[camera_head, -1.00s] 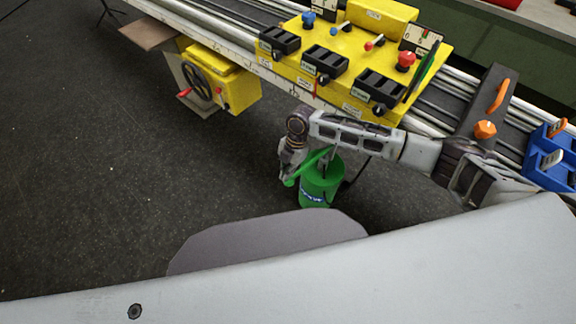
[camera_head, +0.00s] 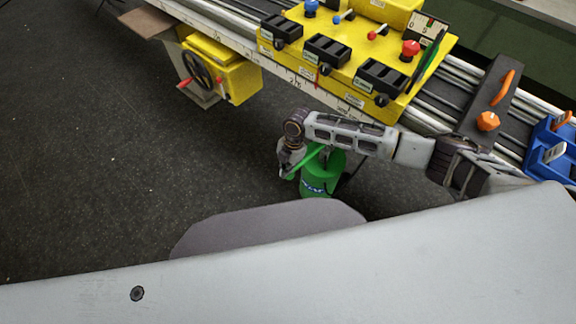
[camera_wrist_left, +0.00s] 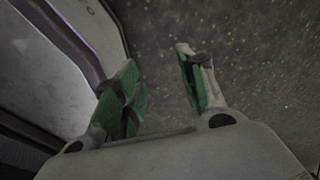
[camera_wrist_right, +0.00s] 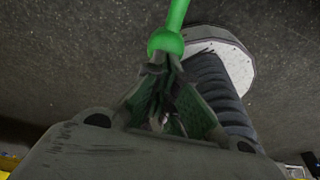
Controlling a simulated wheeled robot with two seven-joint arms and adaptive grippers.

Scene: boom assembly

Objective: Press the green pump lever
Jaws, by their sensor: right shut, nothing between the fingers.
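The green pump (camera_head: 320,183) stands on the dark floor below the rail, partly hidden behind my right forearm. Its green lever (camera_head: 305,160) slants down to the left, towards my right gripper (camera_head: 287,170). In the right wrist view, the lever's round green knob (camera_wrist_right: 165,42) lies right at the tips of my right gripper (camera_wrist_right: 160,66), with the rod running beyond it. The fingers are shut with nothing between them; whether they touch the knob is hard to tell. My left gripper (camera_wrist_left: 158,75) is open and empty over the floor, outside the head view.
A yellow control panel (camera_head: 330,77) with knobs and levers sits on the long rail above the pump. A yellow box with a handwheel (camera_head: 197,70) hangs at the left. Blue parts (camera_head: 553,150) and an orange knob (camera_head: 487,121) are at the right. The floor at left is clear.

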